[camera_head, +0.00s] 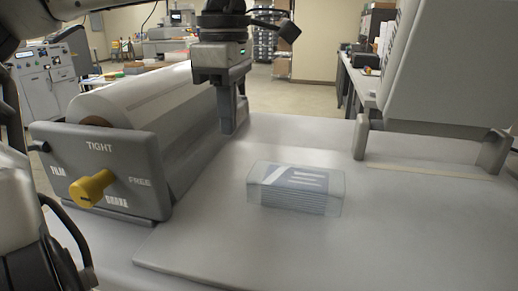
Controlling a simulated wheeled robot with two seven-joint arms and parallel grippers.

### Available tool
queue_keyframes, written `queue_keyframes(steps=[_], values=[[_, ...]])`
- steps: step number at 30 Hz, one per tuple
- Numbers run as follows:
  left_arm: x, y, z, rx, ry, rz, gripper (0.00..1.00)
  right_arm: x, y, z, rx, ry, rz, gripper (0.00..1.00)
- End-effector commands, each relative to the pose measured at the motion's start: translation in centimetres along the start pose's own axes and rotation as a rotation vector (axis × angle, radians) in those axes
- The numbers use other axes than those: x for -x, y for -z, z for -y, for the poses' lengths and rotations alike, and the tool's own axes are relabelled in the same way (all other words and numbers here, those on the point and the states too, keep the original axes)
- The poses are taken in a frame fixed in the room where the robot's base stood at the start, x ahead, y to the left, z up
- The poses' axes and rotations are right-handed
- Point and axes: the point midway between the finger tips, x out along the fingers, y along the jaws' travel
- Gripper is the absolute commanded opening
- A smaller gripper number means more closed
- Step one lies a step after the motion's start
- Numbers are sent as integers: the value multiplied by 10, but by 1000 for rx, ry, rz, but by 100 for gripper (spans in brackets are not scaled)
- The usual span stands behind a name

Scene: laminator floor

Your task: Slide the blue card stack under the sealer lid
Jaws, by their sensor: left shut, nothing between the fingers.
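The blue card stack (296,188) lies flat on the light grey work surface near the middle of the view. It is a low block with a dark blue-grey top, white stripes and a clear-looking wrap. The sealer lid (440,75) is the large pale housing at the right, with a gap below it between two grey posts. The stack lies left of and nearer than this gap, apart from it. My left gripper (230,128) points down behind and left of the stack, shut and empty, with visible space between them. My right gripper is not in view.
A film roll (145,95) in a grey holder (110,170) with a yellow knob (92,188) stands at the left. A pale strip (430,171) crosses the surface before the sealer. The surface (330,245) between stack and sealer is clear. Machines and shelves stand far behind.

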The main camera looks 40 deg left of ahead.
Motion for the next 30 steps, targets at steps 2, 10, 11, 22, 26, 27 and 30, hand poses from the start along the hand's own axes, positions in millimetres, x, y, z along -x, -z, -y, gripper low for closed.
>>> queue_keyframes(steps=[2,10,11,22,26,27,30], values=[[-10,0,0,1,3,1,0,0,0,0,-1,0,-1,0],[-66,-2,1,-5,8,3,0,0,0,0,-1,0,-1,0],[-72,-2,1,-5,9,5,0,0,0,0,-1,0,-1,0],[-92,-34,0,-4,3,1,0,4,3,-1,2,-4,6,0],[-93,-40,0,-2,3,4,0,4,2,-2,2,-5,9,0],[-93,-41,0,-2,3,5,0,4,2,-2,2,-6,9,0],[-93,-42,0,-2,3,6,0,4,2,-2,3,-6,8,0]])
